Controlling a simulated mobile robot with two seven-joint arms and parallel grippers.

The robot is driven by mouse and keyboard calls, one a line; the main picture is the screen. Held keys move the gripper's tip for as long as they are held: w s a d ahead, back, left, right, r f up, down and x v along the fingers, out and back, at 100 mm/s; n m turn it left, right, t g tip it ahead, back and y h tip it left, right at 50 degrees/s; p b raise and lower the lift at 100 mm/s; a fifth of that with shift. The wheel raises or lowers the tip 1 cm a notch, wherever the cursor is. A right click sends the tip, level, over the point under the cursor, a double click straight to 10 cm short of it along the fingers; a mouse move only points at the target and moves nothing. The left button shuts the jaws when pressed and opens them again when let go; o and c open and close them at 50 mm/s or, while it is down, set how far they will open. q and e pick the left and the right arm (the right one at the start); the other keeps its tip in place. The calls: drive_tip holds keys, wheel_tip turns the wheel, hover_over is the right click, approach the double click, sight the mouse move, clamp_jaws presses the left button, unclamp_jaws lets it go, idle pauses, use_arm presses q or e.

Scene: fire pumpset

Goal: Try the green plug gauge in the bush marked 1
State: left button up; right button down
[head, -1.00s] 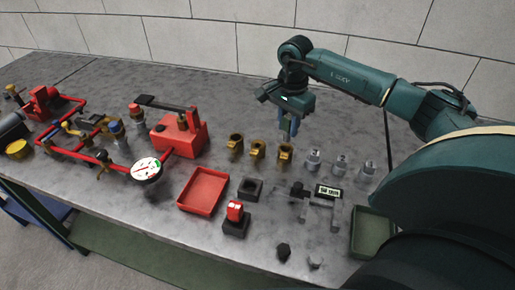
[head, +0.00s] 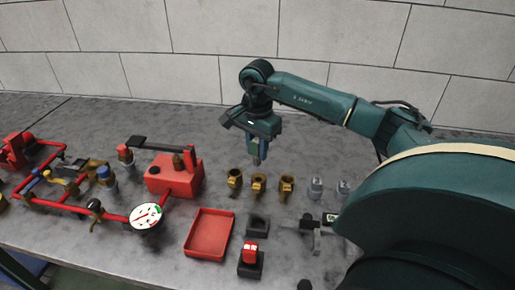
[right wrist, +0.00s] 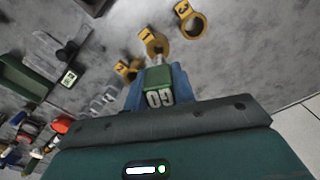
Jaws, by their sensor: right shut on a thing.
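My right gripper (head: 258,158) is shut on the green plug gauge (right wrist: 158,84), which shows the letters GO in the right wrist view. The gauge's silver end points toward the bushes. Three brass bushes stand in a row on the bench: a left one (head: 234,180), a middle one (head: 259,184) and a right one (head: 287,187). In the head view the gripper hangs above and behind the middle bush; in the right wrist view the gauge tip overlaps the middle bush (right wrist: 156,44). No insertion is visible. My left gripper is out of view.
A red tray (head: 190,240) and a black stand with a red block (head: 250,254) are in front of the bushes. Silver fittings (head: 316,187) stand right of them. A red pump box (head: 163,179) and red piping with a gauge dial (head: 146,216) are left.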

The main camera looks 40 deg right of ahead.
sight(259, 164)
drive_tip(key=shift+s+d, duration=0.2)
drive_tip(key=shift+d, duration=0.05)
drive_tip(key=shift+f+b, duration=0.35)
drive_tip(key=shift+f, duration=0.1)
drive_tip(key=shift+f+b, duration=0.5)
drive_tip(key=shift+f, duration=0.15)
drive_tip(key=shift+f+b, duration=0.7)
drive_tip(key=shift+f, duration=0.25)
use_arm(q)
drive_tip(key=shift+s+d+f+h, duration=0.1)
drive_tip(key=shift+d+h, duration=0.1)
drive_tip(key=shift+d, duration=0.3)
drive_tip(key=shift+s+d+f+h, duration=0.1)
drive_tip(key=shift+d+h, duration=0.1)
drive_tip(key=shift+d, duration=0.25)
use_arm(e)
drive_tip(key=shift+f, duration=0.15)
use_arm(q)
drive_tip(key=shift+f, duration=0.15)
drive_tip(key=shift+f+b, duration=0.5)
drive_tip(key=shift+b, duration=0.15)
use_arm(e)
drive_tip(key=shift+a+f, duration=0.1)
drive_tip(key=shift+f, duration=0.6)
